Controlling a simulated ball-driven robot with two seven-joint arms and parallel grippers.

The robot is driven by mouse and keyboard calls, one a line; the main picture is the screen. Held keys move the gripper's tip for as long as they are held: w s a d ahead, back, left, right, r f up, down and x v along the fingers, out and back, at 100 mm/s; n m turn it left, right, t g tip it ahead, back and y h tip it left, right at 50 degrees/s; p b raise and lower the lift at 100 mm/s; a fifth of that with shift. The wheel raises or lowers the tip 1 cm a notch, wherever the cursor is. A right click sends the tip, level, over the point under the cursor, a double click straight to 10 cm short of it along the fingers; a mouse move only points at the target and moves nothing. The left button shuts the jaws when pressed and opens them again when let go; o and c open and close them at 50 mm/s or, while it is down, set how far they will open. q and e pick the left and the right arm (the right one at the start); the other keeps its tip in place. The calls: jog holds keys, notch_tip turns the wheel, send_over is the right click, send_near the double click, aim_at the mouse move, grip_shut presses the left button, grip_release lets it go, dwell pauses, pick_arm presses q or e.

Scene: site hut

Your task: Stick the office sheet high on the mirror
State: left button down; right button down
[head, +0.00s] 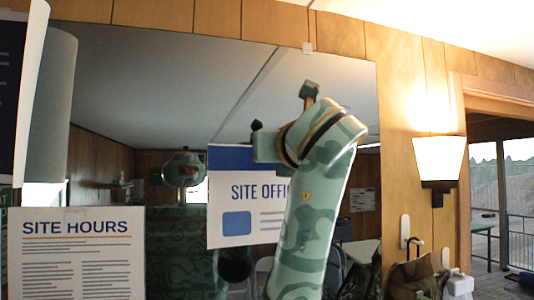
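The office sheet (234,215), white with a blue top band and the words "SITE OFFI…", hangs upright in front of the mirror (150,75), around mid-height. It looks flat, but I cannot tell whether it touches the glass. My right gripper (282,108) is at the sheet's upper right edge. Its two dark fingertips stand wide apart, with no sheet visible between them. My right wrist and forearm hide the sheet's right part. My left gripper is not in view.
A "SITE HOURS" sheet (75,255) is at lower left, with a dark curled sheet (18,85) above it. A lit wall lamp (438,160) and hooks with bags (412,270) are right of the mirror. The mirror's upper part is bare.

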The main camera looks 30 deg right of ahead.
dwell(0.8)
jog(key=c, duration=1.2)
grip_release()
jog(key=shift+w, duration=0.1)
